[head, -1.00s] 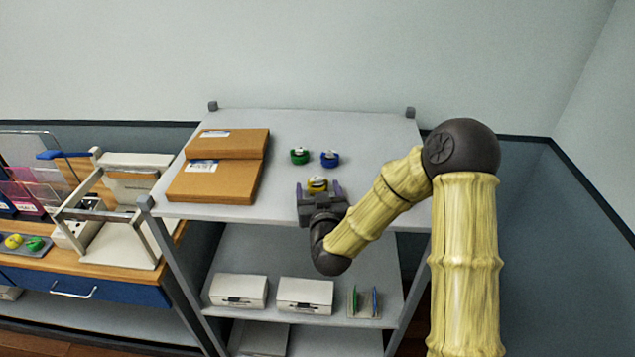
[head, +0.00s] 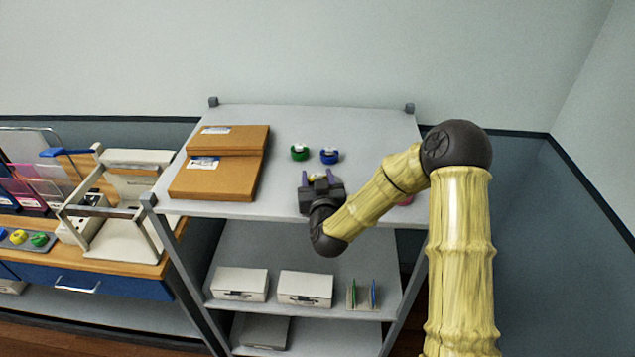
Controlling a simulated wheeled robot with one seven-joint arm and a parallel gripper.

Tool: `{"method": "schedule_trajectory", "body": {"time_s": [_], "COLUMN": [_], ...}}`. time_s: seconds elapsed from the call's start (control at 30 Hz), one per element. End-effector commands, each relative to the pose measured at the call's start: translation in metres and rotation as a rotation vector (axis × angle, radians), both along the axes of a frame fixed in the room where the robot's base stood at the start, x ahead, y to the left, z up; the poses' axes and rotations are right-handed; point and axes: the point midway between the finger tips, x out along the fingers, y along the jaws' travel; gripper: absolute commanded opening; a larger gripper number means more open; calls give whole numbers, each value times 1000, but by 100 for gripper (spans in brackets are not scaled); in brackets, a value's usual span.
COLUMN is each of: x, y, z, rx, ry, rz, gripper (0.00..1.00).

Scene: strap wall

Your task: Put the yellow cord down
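No yellow cord that I can make out shows in view.
Green (head: 300,153) and blue (head: 330,156) tape dispensers stand just behind. Cardboard boxes (head: 222,168) lie on the left. A red item (head: 406,201) shows partly behind my arm. The shelf's back right is clear. A desk (head: 150,268) stands left.

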Motion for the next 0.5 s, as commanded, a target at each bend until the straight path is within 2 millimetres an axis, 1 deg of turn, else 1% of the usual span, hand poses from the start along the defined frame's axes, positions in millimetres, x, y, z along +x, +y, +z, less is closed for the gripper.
{"method": "schedule_trajectory", "body": {"time_s": [0.03, 0.1, 0.13, 0.17, 0.37, 0.5], "x": [0, 0, 0, 0, 0, 0], "y": [0, 0, 0, 0, 0, 0], "z": [0, 0, 0, 0, 1, 4], "rx": [0, 0, 0, 0, 0, -2], "ry": [0, 0, 0, 0, 0, -2], "rz": [0, 0, 0, 0, 0, 0], "gripper": [36, 25, 25, 21, 21, 21]}}
